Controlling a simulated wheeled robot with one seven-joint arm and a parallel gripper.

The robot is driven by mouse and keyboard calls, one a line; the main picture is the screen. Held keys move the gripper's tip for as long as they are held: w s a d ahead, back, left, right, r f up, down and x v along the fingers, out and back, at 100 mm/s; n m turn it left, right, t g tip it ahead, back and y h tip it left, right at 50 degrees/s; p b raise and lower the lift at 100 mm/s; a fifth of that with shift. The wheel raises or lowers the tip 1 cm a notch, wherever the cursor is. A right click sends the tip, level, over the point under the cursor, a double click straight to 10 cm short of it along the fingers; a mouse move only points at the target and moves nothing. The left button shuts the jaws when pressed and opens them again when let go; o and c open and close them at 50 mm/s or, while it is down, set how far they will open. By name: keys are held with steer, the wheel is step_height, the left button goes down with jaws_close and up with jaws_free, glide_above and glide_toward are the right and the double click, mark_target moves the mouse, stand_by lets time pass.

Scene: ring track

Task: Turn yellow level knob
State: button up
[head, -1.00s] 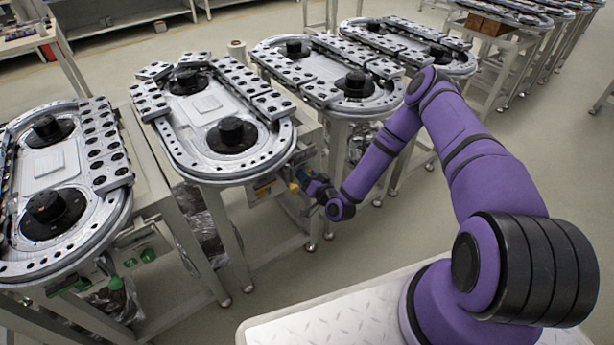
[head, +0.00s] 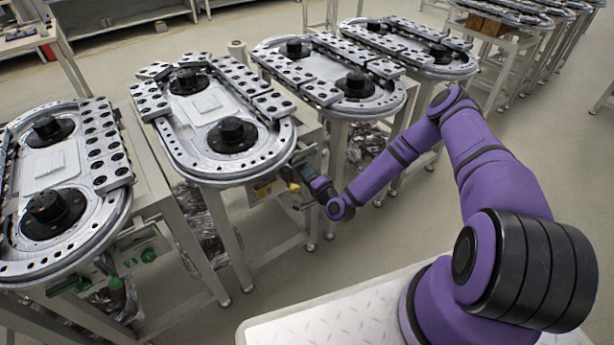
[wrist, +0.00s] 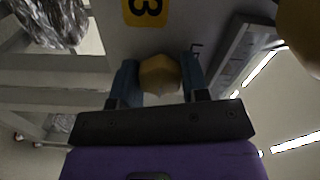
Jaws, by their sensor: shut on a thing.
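The yellow knob (wrist: 159,75) is between the two fingers of my gripper (wrist: 160,82) in the wrist view. My gripper is shut on it. The knob's front is rounded, and its mounting is hidden behind it. In the head view my gripper (head: 303,177) is small, under the right front side of the second ring track (head: 230,172). The knob itself is too small to make out clearly there.
Another rounded yellowish thing (wrist: 303,32) shows at the right edge of the wrist view. Clear plastic wrap (wrist: 50,20) hangs at left. Table legs (head: 228,228) stand near my gripper. The floor (head: 285,235) in front is clear. More ring tracks (head: 330,105) stand behind.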

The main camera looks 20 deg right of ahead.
stand_by(0.3)
steer(key=o, duration=0.9)
steer(key=shift+s, duration=0.1)
steer(key=v, duration=1)
steer(key=shift+s+d, duration=0.15)
steer(key=shift+s, duration=0.2)
